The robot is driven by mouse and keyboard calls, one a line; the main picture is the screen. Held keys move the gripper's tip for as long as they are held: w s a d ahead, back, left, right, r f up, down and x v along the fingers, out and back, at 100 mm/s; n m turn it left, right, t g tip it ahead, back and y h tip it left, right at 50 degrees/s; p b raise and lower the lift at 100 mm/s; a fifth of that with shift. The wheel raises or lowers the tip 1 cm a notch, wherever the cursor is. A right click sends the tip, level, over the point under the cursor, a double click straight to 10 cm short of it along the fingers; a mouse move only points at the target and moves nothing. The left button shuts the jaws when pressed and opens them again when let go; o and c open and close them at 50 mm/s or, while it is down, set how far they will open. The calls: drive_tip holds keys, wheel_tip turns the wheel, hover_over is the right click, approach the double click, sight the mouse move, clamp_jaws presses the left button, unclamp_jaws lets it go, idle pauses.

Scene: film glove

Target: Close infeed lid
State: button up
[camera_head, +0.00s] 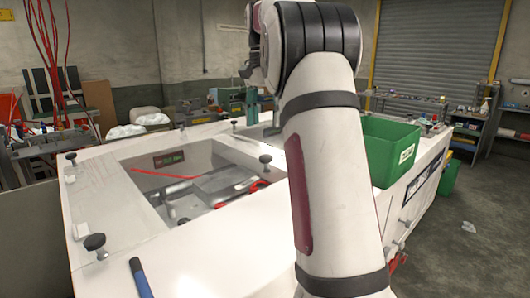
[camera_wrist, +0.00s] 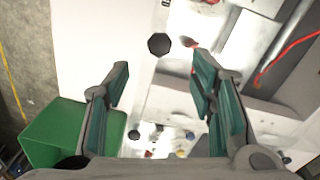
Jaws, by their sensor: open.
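The white machine (camera_head: 240,235) has a large rectangular window or opening (camera_head: 190,165) in its top, with metal parts and red pieces inside. Several black knobs stand around it, including a near-left knob (camera_head: 95,242) and a right-hand knob (camera_head: 265,159). I cannot tell which part is the infeed lid or how it stands. My gripper (camera_wrist: 160,82) is open and empty in the wrist view. A round black knob (camera_wrist: 159,44) shows just beyond the gap between its fingertips, apart from them. In the head view my arm hides part of the machine's right side.
A green bin (camera_head: 388,150) sits on the machine's right side; it also shows in the wrist view (camera_wrist: 62,132). A blue pen-like object (camera_head: 140,278) lies on the near top. Red cables (camera_head: 48,50) hang at the left.

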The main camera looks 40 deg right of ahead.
drive_tip(key=p, duration=0.2)
hover_over(268, 171)
drive_tip(key=f, duration=1)
drive_tip(key=shift+w+a, duration=0.3)
drive_tip(key=shift+c, duration=0.6)
clamp_jaws()
drive_tip(key=shift+y, duration=0.6)
drive_tip(key=f, duration=0.2)
drive_tip(key=d+f+b, duration=0.1)
drive_tip(key=f, duration=0.2)
drive_tip(key=shift+s+f, duration=0.1)
drive_tip(key=shift+f, duration=0.3)
